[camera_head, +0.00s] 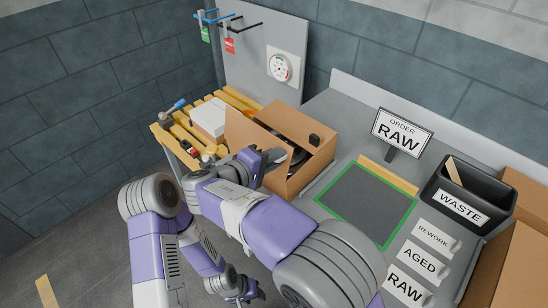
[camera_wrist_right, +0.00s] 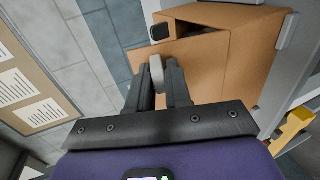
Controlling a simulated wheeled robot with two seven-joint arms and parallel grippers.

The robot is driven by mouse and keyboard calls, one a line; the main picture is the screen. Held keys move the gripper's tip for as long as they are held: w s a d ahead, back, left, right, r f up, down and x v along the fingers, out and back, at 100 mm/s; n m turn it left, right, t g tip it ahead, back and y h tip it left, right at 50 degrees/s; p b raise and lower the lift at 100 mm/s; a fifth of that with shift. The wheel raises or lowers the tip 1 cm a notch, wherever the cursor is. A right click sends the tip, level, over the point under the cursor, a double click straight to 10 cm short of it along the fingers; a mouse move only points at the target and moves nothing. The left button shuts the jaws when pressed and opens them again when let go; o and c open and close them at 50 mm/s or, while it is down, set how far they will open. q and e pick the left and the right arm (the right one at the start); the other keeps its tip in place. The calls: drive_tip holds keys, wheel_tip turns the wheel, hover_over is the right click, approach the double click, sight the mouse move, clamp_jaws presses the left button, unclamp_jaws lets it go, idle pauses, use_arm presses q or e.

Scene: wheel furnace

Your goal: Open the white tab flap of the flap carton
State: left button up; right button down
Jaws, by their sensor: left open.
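The flap carton (camera_head: 306,171) is a brown box on the bench, partly open at the top, with a dark round thing inside. A black tab (camera_head: 314,139) shows on its far side. My right gripper (camera_head: 277,158) is at the near-left side of the carton. In the right wrist view, the white tab (camera_wrist_right: 157,72) stands between the fingertips of my right gripper (camera_wrist_right: 158,78), which appear closed on it. A brown flap (camera_wrist_right: 197,62) lies behind the fingers. My left gripper (camera_head: 243,294) is open and empty, low in front of the bench, away from the carton.
A green-edged dark mat (camera_head: 366,203) lies right of the carton. A yellow rack (camera_head: 178,141) with a white box (camera_head: 209,117) stands left. My right arm covers the bench front.

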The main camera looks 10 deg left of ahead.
drive_tip(key=c, duration=1.1)
unclamp_jaws()
drive_tip(key=shift+s+a+f, duration=0.1)
drive_tip(key=shift+a+f, duration=0.05)
drive_tip(key=shift+f, duration=0.25)
drive_tip(key=shift+c, duration=0.2)
drive_tip(key=shift+r, duration=0.1)
